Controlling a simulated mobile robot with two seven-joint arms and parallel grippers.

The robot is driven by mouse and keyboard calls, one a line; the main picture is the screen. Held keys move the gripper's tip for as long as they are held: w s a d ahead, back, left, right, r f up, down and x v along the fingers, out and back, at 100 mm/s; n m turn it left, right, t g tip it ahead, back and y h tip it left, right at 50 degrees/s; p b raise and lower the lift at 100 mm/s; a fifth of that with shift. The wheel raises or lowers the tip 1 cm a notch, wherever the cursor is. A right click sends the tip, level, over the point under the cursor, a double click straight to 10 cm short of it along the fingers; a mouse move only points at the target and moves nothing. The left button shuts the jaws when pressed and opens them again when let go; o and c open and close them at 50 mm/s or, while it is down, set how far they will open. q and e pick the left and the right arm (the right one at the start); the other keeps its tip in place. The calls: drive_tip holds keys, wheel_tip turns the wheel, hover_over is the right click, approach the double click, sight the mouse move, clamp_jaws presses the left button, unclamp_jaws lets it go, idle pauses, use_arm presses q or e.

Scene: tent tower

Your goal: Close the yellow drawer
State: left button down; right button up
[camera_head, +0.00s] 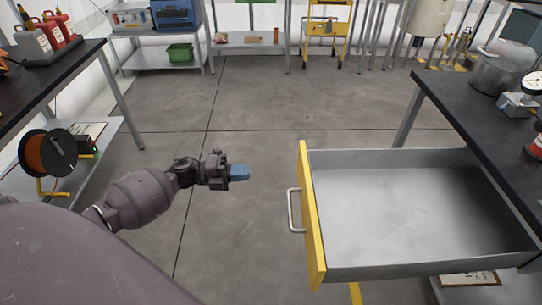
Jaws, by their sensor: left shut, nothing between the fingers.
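The yellow drawer (312,221) is pulled far out from under the black worktop on the right. Its yellow front faces left and carries a pale bar handle (293,211). Its grey metal inside is empty. My left gripper (241,173) has blue fingertips, is shut and empty, and points right. It is to the left of the drawer front, apart from it and a little farther away than the handle. My right gripper does not show.
The black worktop (455,105) on the right holds a pot (500,72) and a gauge (533,83). Another black bench (62,80) stands at the left, with a cable reel (47,154) on its lower shelf. Shelves and a yellow cart (328,30) stand at the back. The middle floor is clear.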

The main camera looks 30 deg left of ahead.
sight(300, 171)
use_arm(q)
drive_tip(key=x, duration=1.2)
drive_tip(key=shift+w, duration=0.15)
drive_tip(key=shift+w+d, duration=0.35)
drive_tip(key=shift+d, duration=0.2)
